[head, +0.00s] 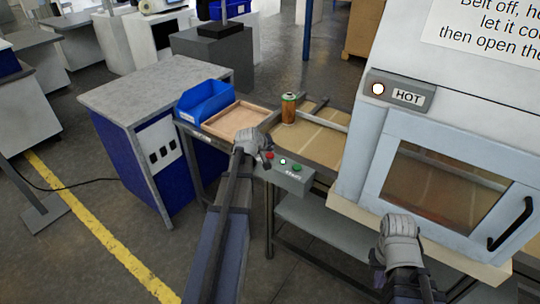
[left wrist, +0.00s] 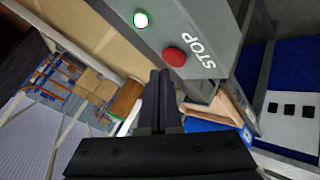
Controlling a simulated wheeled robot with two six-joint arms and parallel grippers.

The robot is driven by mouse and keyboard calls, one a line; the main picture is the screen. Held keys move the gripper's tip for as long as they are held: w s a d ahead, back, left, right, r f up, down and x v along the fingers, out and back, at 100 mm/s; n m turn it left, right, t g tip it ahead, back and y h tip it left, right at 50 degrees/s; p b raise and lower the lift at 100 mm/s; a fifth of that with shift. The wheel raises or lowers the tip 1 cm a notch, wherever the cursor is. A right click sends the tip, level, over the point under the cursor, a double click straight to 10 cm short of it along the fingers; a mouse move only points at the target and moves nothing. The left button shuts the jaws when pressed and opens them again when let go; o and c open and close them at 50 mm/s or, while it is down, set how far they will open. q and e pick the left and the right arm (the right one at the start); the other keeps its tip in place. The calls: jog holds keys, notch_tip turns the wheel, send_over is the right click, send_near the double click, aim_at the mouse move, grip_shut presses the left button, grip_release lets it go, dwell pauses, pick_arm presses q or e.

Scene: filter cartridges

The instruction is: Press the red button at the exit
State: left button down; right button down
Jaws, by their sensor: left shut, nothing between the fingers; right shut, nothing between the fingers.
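The red button (head: 269,155) sits at the left end of a grey control box (head: 290,179) on the front edge of the conveyor. In the left wrist view the red button (left wrist: 174,57) is beside the word STOP. My left gripper (head: 264,157) is shut and empty, right by the button; in the left wrist view its fingertips (left wrist: 160,72) appear just short of the button. I cannot tell whether they touch it. My right gripper (head: 400,231) is shut and empty, in front of the oven door.
A green and orange cartridge (head: 289,108) stands on the belt (head: 322,146). A wooden tray (head: 208,128) and blue bin (head: 203,103) are left. The oven's HOT lamp (head: 378,88) glows.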

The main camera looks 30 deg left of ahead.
aim_at(269, 157)
pick_arm(q)
jog(key=shift+f+b, duration=0.4)
jog(key=shift+b, duration=0.05)
jog(key=shift+f+b, duration=0.4)
jog(key=shift+f, duration=0.05)
dwell(0.6)
jog(key=shift+r, duration=0.1)
jog(key=shift+r+p, duration=0.75)
jog(key=shift+p, duration=0.1)
jog(key=shift+r, duration=0.15)
notch_tip(269, 157, up, 5)
jog(key=p, duration=0.5)
